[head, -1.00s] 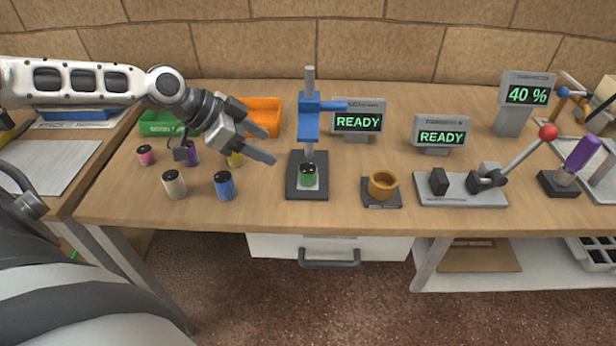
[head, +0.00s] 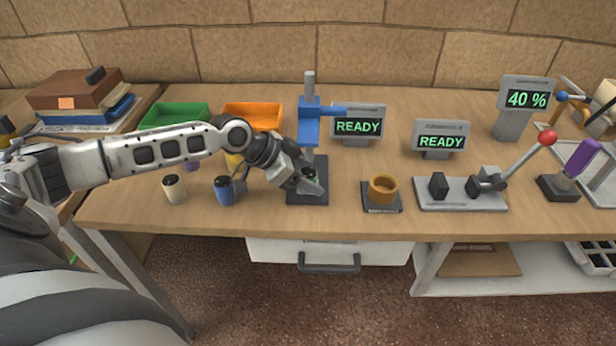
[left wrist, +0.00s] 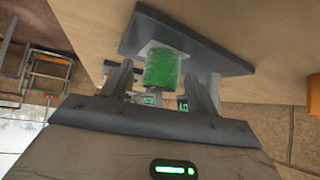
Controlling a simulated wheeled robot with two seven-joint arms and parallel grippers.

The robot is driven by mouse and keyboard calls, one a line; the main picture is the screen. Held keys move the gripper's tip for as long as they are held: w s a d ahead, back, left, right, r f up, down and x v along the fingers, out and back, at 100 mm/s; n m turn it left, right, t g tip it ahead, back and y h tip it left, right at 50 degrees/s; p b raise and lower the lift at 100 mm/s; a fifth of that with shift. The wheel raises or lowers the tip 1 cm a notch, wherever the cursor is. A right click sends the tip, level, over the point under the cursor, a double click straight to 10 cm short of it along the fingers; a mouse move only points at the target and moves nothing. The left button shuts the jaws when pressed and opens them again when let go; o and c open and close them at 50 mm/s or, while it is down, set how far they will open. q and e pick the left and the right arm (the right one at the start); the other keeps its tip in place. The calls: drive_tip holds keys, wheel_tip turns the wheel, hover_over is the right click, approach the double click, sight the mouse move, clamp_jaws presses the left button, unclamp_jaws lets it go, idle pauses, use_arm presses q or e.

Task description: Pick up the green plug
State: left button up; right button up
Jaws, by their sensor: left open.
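The green plug (left wrist: 162,69) stands on the pale pad of a dark press base (left wrist: 190,40) in the left wrist view. In the head view the base (head: 306,194) shows under the blue press, and my gripper mostly hides the plug, with a dark top (head: 309,172) showing. My left gripper (head: 312,186) is at the plug. In the left wrist view its open fingers (left wrist: 165,86) stand on either side of the plug, with a gap visible on the right side. My right gripper is not in view.
The blue press head (head: 309,122) stands above the base, close to my gripper. A blue plug (head: 224,190) and a cream plug (head: 174,189) stand to the left. An orange cup (head: 382,188) stands to the right. Green (head: 175,113) and orange (head: 252,116) trays lie behind.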

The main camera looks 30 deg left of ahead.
use_arm(q)
drive_tip(key=shift+w+f, duration=0.15)
drive_tip(key=shift+f, duration=0.05)
drive_tip(key=c, duration=1.1)
drive_tip(key=shift+o, duration=0.2)
